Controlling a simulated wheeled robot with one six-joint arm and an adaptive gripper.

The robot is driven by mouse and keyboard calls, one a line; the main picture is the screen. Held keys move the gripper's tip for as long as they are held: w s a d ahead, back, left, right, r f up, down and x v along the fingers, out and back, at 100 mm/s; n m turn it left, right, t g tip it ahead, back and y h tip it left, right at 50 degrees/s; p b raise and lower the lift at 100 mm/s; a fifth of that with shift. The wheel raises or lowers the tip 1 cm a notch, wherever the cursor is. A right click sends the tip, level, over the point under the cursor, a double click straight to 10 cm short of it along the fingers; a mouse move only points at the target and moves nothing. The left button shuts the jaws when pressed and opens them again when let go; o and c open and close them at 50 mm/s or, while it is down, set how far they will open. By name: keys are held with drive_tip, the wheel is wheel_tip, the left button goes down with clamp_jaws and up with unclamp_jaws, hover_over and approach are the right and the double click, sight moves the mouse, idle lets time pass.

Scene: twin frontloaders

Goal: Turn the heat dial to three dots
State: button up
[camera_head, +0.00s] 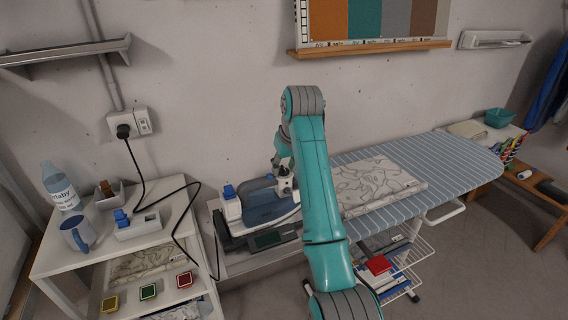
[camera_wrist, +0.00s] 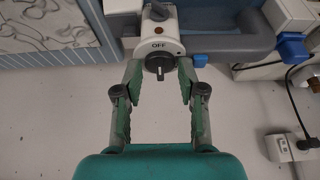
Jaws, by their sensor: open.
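The iron (camera_head: 262,203), blue-grey and white, stands on its rest at the left end of the ironing board. In the wrist view the iron's white housing (camera_wrist: 172,45) carries a round dark heat dial (camera_wrist: 158,66) under the word OFF. A small brown-orange spot sits above the word. No dots are readable. My gripper (camera_wrist: 159,78) is open, its two fingertips on either side of the dial, with gaps visible; I cannot tell if either touches. In the head view my gripper (camera_head: 284,160) is partly hidden by my arm, just above the iron.
A striped ironing board (camera_head: 455,160) with a patterned cloth (camera_head: 375,185) extends right. A white side table (camera_head: 55,258) at left holds a bottle (camera_head: 62,188), a blue mug (camera_head: 78,235) and a small white box (camera_head: 138,226). A black cord hangs from the wall socket (camera_head: 130,124).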

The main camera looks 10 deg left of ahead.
drive_tip(key=shift+c, duration=0.2)
clamp_jaws()
